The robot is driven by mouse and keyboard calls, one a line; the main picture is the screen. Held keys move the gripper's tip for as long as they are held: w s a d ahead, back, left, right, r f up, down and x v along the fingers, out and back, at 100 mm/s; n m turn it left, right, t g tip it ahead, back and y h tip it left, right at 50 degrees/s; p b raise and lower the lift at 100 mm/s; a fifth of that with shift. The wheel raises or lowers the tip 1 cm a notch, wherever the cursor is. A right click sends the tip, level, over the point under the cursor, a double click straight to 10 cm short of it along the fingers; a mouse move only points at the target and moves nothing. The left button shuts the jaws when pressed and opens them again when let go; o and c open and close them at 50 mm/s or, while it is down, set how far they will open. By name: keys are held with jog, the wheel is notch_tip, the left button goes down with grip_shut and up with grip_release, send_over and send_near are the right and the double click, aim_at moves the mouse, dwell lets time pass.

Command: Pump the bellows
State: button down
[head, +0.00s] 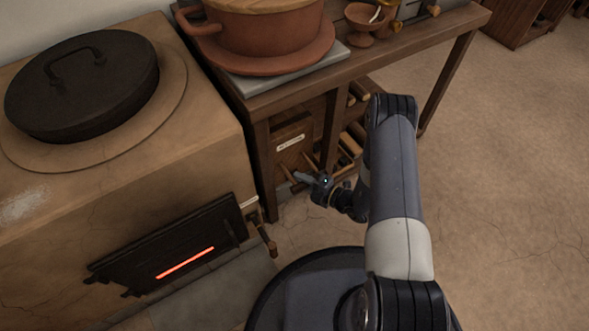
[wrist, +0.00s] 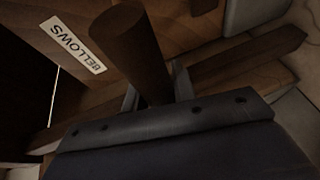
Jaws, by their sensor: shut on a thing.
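The bellows (head: 294,144) is a wooden unit with a white label, low under the table beside the clay stove. In the wrist view its wooden board carries the label "BELLOWS" (wrist: 73,45). A dark round wooden handle (wrist: 132,50) sticks out there. My gripper (head: 301,177) is at the front of the bellows in the head view. In the wrist view my gripper (wrist: 156,92) is shut on the handle, with a finger on each side. The handle's gripped end is partly hidden behind the gripper body.
The clay stove (head: 205,150) stands left, with a dark door (head: 170,245) showing a glowing slot and a small crank handle (head: 267,238). A black lidded pan (head: 82,85) sits on top. The wooden table (head: 375,55) holds a large clay pot (head: 262,30). Open floor (head: 510,190) lies right.

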jog(key=s+d, duration=0.5)
jog(key=s, duration=0.2)
jog(key=shift+s+d, duration=0.2)
jog(key=shift+s, duration=0.2)
jog(key=c, duration=1.2)
grip_release()
jog(key=shift+o, duration=0.2)
